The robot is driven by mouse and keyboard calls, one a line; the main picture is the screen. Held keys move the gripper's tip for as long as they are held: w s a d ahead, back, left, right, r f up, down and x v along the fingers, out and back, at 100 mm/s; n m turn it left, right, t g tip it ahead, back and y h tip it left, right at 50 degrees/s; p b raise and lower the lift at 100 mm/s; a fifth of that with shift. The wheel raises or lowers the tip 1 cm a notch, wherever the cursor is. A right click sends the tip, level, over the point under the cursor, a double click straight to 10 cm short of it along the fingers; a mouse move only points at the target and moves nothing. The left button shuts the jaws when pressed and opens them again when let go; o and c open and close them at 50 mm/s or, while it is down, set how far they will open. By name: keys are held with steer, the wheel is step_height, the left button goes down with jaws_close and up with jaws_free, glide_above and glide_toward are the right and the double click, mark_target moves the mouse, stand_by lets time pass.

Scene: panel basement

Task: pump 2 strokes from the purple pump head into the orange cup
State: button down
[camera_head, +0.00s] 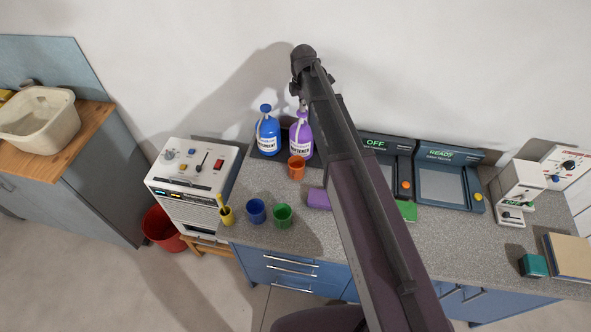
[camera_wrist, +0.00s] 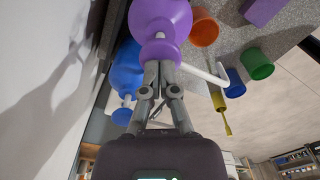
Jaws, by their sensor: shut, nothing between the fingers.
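The purple bottle (camera_head: 301,140) stands upright at the back of the counter beside a blue bottle (camera_head: 267,135). The orange cup (camera_head: 297,168) stands just in front of the purple bottle. In the wrist view, my gripper (camera_wrist: 158,68) is shut and empty, with its fingertips at the top of the purple bottle (camera_wrist: 163,18); I cannot tell whether they touch the pump head. A white spout (camera_wrist: 205,74) extends to the right of the fingers. The orange cup (camera_wrist: 204,28) shows to the right of the bottle. My arm hides much of the pump head in the head view.
A white control box (camera_head: 194,184) is at left. A purple block (camera_head: 319,199) and dark display stations (camera_head: 446,180) are to the right.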

steer(key=shift+f+b, duration=1.35)
steer(key=shift+f, duration=0.1)
steer(key=shift+r, duration=0.2)
steer(key=shift+r+p, duration=2.25)
steer(key=shift+p, duration=0.2)
steer(key=shift+f+b, duration=2.5)
steer(key=shift+r, duration=0.2)
steer(key=shift+r+p, duration=2.3)
steer(key=shift+p, duration=0.2)
